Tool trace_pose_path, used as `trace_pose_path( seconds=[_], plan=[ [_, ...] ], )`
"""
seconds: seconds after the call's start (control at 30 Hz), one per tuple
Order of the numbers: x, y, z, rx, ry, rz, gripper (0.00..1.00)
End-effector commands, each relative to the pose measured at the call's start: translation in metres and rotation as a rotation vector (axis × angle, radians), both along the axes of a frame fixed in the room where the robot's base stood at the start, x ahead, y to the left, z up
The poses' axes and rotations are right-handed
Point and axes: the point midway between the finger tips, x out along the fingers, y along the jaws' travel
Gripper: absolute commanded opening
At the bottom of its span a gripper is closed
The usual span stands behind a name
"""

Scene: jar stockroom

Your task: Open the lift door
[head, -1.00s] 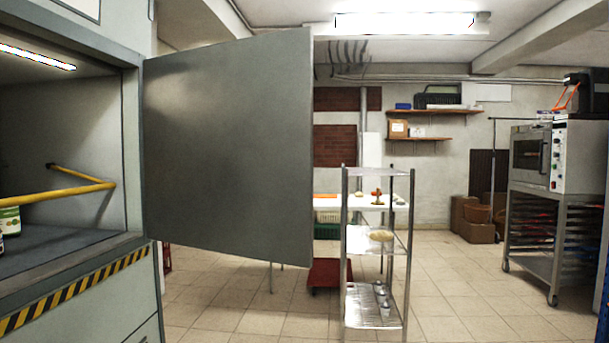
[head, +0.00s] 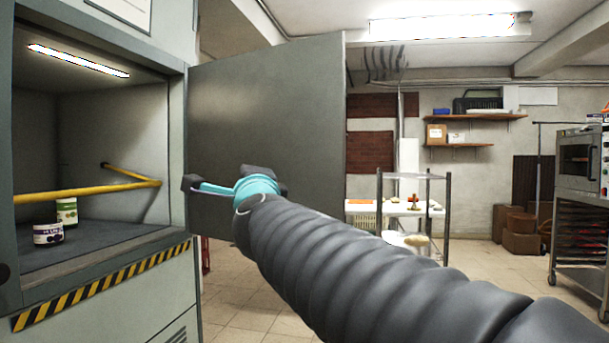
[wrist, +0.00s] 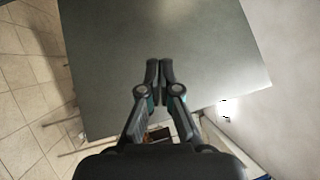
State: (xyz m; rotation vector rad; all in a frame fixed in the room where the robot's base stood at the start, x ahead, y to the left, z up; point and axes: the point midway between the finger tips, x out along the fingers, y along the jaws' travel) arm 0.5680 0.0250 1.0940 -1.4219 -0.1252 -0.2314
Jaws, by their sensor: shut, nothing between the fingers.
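The lift door (head: 270,110) is a flat grey panel standing swung open, hinged at the right edge of the lift opening. The lift compartment (head: 120,240) is open to view, with a lit lamp inside and a yellow bar across it. My gripper (head: 190,184) is in front of the door's lower hinge-side part in the head view. In the wrist view my gripper (wrist: 161,64) has its fingers together and empty, with the door (wrist: 200,40) filling the background. I cannot tell whether the fingertips touch the door.
Two jars, one white with a dark label (head: 48,234) and one green and white (head: 67,211), stand on the lift floor behind the yellow bar (head: 60,195). A metal shelf rack (head: 447,215) stands beyond the door. An oven on a rack (head: 580,165) is at right. Tiled floor lies between.

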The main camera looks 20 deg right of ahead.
Motion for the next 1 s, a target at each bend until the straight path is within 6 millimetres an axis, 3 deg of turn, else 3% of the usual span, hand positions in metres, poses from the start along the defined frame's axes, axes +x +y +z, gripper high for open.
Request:
trace_pose_path(
  seconds=[0.1, 0.17, 0.3, 0.43, 0.6, 0.77, 1.0],
  plan=[
    [0.02, -0.03, 0.034, 0.364, -0.153, -0.11, 0.0],
    [0.026, -0.046, 0.042, 0.549, -0.226, -0.17, 0.0],
    [0.033, -0.076, 0.039, 0.926, -0.365, -0.305, 0.0],
    [0.035, -0.089, 0.024, 1.172, -0.449, -0.411, 0.0],
    [0.035, -0.094, 0.008, 1.328, -0.501, -0.493, 0.0],
    [0.039, -0.101, 0.006, 1.355, -0.511, -0.509, 0.0],
    [0.063, -0.133, 0.006, 1.351, -0.511, -0.511, 0.0]
  ],
)
